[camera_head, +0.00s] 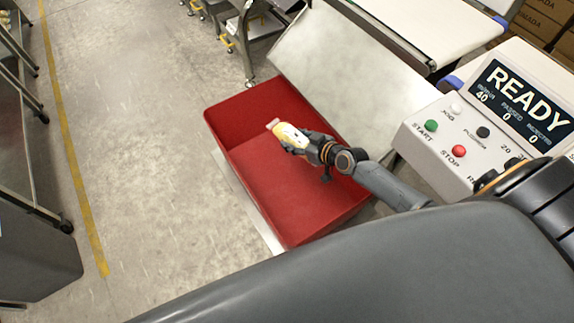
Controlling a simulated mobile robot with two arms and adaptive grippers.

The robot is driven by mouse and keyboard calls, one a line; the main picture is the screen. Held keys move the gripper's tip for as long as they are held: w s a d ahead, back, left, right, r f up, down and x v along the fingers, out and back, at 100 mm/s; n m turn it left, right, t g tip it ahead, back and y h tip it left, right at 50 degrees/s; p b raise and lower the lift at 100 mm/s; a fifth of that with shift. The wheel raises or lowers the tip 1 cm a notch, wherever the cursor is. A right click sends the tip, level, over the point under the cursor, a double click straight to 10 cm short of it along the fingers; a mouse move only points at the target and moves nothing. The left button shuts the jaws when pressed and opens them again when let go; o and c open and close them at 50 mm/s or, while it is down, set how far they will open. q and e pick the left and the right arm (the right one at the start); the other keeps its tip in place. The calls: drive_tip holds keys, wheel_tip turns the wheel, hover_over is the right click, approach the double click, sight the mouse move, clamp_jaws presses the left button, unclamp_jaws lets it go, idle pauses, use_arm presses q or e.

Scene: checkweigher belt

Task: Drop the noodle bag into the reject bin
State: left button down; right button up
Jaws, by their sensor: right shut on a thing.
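The noodle bag (289,134) is a small yellow and white packet with a pinkish end. My right gripper (297,145) is shut on it and holds it over the red reject bin (237,113). The bin is a deep open box on the floor side of the machine, and its inside looks empty where I can see it. My right arm comes in from the right across the bin's right wall and hides part of it. The height of the bag above the bin floor is hard to tell. My left gripper is not in view.
A sloping metal chute (345,75) adjoins the bin's far right side, below a white belt (440,25). A control panel (440,140) with buttons and a READY display (520,100) stands at the right. Open concrete floor (130,120) lies left of the bin.

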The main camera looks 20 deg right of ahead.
drive_tip(key=shift+r, duration=0.1)
drive_tip(key=o, duration=1.5)
drive_tip(key=shift+c, duration=0.2)
wheel_tip(320, 180, up, 10)
